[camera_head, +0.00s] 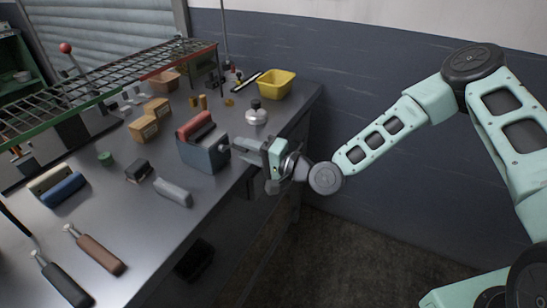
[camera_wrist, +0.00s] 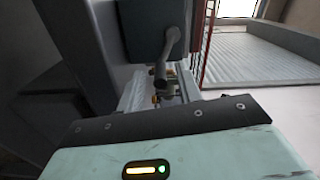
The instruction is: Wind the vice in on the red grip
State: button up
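The vice (camera_head: 203,156) is a blue-grey block at the bench's front edge; its body also shows at the top of the wrist view (camera_wrist: 152,28). The red grip (camera_head: 195,124) lies along its top; I cannot tell how tightly the jaws hold it. A grey spindle with a short bar (camera_wrist: 161,72) sticks out of the vice toward my gripper. My gripper (camera_head: 244,150) is right of the vice, level with the spindle, its two fingers apart. In the wrist view the bar's end appears between the fingers (camera_wrist: 163,92); contact cannot be made out.
A grey grip (camera_head: 173,192), a dark block (camera_head: 138,170) and a blue grip (camera_head: 63,189) lie left of the vice. A silver, black-topped object (camera_head: 256,115) and a yellow bin (camera_head: 276,84) stand behind. A wire rack (camera_head: 110,75) spans the bench's far side.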

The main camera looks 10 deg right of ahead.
jog(key=b+v, duration=0.2)
jog(key=v, duration=1.4)
jog(key=shift+s+d+b, duration=0.25)
jog(key=shift+d+b, duration=0.05)
jog(key=shift+b, duration=0.1)
jog(key=shift+f, duration=0.1)
jog(key=s+a+f+n+g+h, duration=0.2)
jog(key=s+f+n+g+h, duration=0.45)
jog(key=n+g+h, duration=0.2)
jog(key=s+r+n+g+h+p, duration=0.1)
jog(key=s+r+n+h, duration=0.3)
jog(key=s+r, duration=1)
jog(key=shift+s+a+n+g+h, duration=0.25)
jog(key=shift+s+n+g+h, duration=0.1)
jog(key=shift+s+g+h, duration=0.35)
